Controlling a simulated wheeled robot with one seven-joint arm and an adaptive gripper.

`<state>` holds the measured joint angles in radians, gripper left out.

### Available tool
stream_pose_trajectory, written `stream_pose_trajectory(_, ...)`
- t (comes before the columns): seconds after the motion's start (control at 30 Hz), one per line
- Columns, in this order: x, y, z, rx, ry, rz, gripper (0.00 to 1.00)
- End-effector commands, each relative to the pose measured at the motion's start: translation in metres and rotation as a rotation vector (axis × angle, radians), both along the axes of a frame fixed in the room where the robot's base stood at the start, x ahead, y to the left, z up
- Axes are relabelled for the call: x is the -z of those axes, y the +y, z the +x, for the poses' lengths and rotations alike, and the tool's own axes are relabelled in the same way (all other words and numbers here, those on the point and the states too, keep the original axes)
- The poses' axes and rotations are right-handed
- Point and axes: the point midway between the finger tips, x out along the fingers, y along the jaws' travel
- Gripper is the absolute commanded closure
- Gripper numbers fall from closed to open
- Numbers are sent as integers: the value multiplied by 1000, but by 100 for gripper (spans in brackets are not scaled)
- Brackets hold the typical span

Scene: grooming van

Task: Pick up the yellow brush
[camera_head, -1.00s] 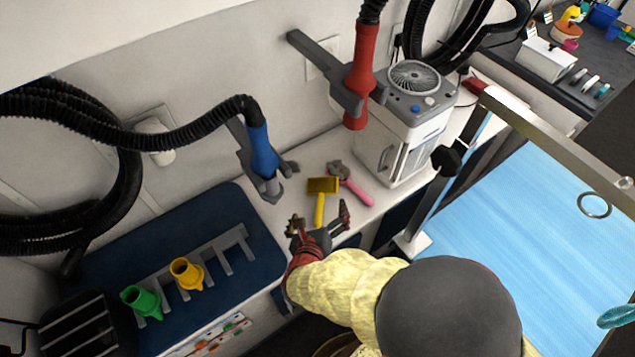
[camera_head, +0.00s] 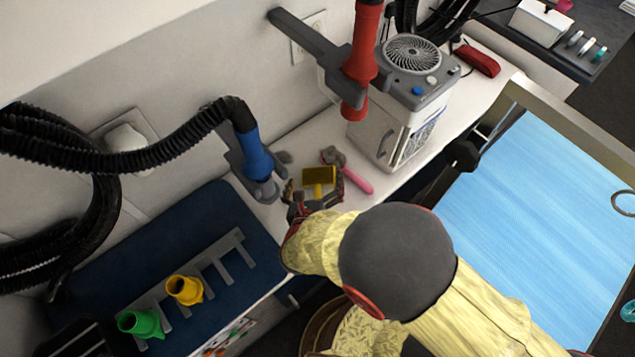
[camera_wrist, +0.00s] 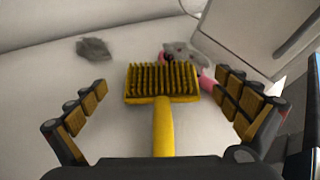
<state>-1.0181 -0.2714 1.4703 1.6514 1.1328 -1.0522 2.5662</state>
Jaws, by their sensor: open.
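The yellow brush (camera_head: 319,176) lies on the white counter (camera_head: 306,150). It has a rectangular bristled head and a straight handle, and in the wrist view (camera_wrist: 163,88) its bristles face up and its handle points toward my gripper. My gripper (camera_head: 314,190) is open and empty. In the wrist view its two padded fingers (camera_wrist: 163,112) stand wide apart on either side of the brush, with clear gaps to both sides. The near end of the handle is hidden behind the gripper body.
A pink-handled tool (camera_head: 354,178) lies just right of the brush. A blue nozzle (camera_head: 256,155) on a hose hangs to the left, and a red one (camera_head: 361,60) hangs above. A white machine (camera_head: 376,140) stands to the right. The blue table (camera_head: 540,190) is farther right.

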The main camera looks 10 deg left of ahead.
Motion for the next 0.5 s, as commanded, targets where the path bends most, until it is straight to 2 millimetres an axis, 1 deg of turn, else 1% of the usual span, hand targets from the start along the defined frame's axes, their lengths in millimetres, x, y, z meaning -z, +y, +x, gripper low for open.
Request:
stream_pose_trajectory(0.03,4,-3,7,4,-1,0,0)
stream_pose_trajectory(0.1,7,-2,16,3,-1,1,0)
stream_pose_trajectory(0.2,11,-2,24,1,1,1,0)
stream_pose_trajectory(0.3,11,-1,27,-2,1,1,0)
stream_pose_trajectory(0.5,10,0,27,-2,0,1,1)
